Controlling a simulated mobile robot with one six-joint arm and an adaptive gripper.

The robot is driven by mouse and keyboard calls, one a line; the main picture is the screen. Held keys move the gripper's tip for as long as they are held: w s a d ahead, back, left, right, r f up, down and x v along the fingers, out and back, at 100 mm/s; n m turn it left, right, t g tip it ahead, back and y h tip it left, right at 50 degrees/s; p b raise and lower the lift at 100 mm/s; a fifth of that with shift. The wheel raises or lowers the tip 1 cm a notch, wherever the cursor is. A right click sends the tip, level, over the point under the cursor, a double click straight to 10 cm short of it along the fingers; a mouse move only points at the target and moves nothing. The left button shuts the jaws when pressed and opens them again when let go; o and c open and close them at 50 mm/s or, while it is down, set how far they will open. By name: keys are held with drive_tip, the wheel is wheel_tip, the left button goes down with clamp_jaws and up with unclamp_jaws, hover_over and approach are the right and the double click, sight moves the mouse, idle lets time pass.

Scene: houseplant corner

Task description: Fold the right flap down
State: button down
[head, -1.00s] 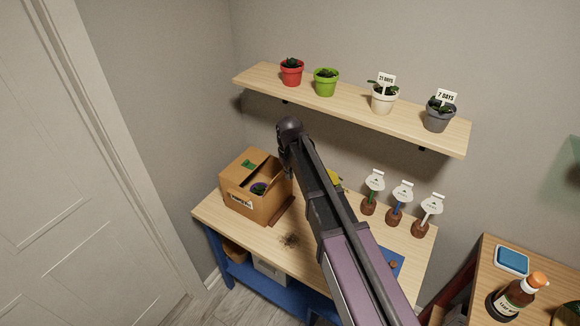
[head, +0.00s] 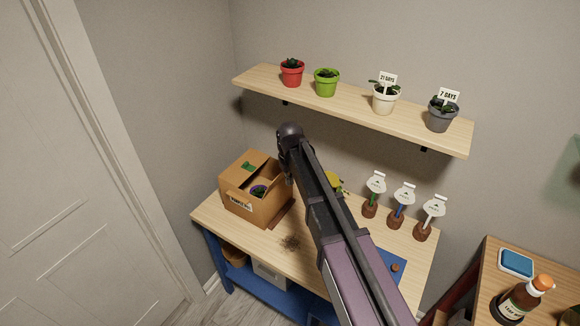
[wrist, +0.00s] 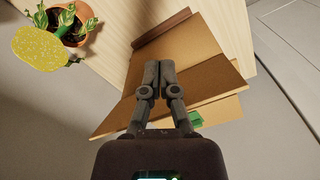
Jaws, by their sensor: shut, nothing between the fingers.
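The cardboard box (head: 245,207) stands on the left of the wooden table, partly open at the top. Green tape (head: 248,166) is on its back part, and a plant in a purple pot (head: 258,190) shows inside. My gripper (wrist: 160,66) is shut and empty in the wrist view, over the cardboard at the box's right side. Tan cardboard panels (wrist: 190,50) lie below and around the fingertips; contact cannot be told. In the head view my arm hides part of the box's right side, so the right flap's angle is unclear.
A reddish-brown strip (wrist: 160,27) lies beside the box. A potted plant (wrist: 67,22) with a yellow piece (wrist: 40,48) is near. Bulb-like brown items with white tags (head: 397,215) stand right on the table. A shelf (head: 350,108) with several pots hangs above.

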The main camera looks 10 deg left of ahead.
drive_tip(key=shift+w+a, duration=0.1)
drive_tip(key=shift+a, duration=0.05)
drive_tip(key=w+a, duration=0.4)
drive_tip(key=a, duration=0.7)
drive_tip(key=shift+a, duration=0.25)
idle(1.7)
idle(0.5)
wheel_tip(320, 180, up, 9)
drive_tip(key=p, duration=0.9)
idle(0.5)
idle(0.6)
drive_tip(key=shift+s, duration=0.1)
